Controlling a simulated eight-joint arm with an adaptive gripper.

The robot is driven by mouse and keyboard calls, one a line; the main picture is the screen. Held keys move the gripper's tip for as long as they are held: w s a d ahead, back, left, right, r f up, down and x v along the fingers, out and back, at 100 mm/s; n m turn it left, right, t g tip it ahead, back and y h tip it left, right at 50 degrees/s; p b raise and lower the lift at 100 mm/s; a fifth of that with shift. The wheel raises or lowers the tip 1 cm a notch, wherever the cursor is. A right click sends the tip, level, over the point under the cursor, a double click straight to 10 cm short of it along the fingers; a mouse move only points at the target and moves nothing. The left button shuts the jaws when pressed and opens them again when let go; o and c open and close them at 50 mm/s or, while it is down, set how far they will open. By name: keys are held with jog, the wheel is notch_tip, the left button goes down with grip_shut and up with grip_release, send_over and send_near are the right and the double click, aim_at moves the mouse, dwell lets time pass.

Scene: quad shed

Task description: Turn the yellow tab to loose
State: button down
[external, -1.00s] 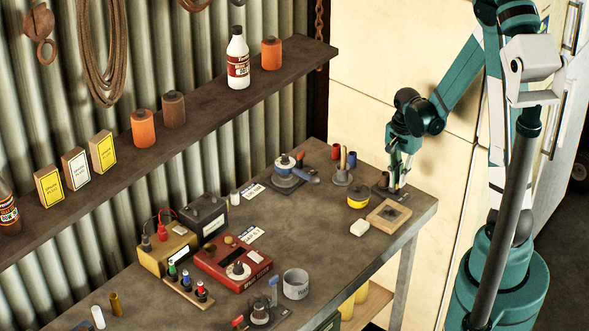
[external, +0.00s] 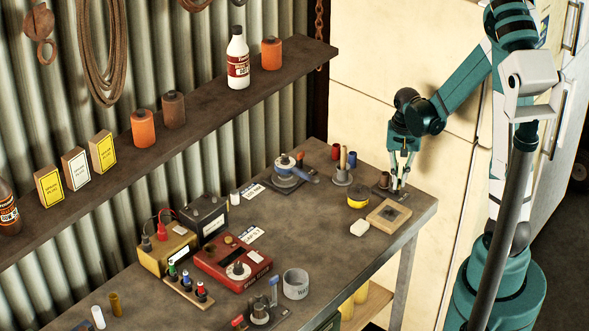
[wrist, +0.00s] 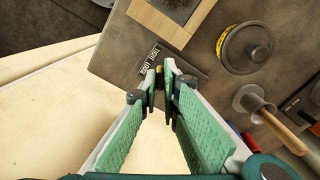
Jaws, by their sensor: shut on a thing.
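The yellow tab (wrist: 159,70) shows as a small yellow bit between my fingertips in the wrist view. It stands at a dark plate (wrist: 188,64) with white lettering that seems to read tight and loose. My gripper (wrist: 162,84) is shut on the tab, with a finger on each side. The fingers hide most of the tab, so its pointing cannot be told. In the external view my gripper (external: 398,186) reaches down to the dark plate (external: 381,191) near the bench's right end; the tab is too small to make out there.
A wooden block with a dark top (external: 389,214), a yellow tin (external: 358,200) and a grey holder with a wooden handle (external: 342,178) stand close to my gripper. The bench's (external: 330,245) middle is fairly clear.

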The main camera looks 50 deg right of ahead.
aim_at(399, 182)
jog(key=n+b, duration=0.2)
jog(key=n, duration=0.3)
jog(key=shift+n, duration=0.3)
jog(key=n+b, duration=0.1)
jog(key=n, duration=0.4)
jog(key=shift+n+b, duration=0.3)
jog(key=shift+n, duration=0.1)
jog(key=c, duration=2.6)
grip_release()
jog(key=shift+r, duration=0.2)
notch_tip(399, 182, up, 12)
jog(key=shift+f, duration=0.15)
jog(key=shift+a, duration=0.15)
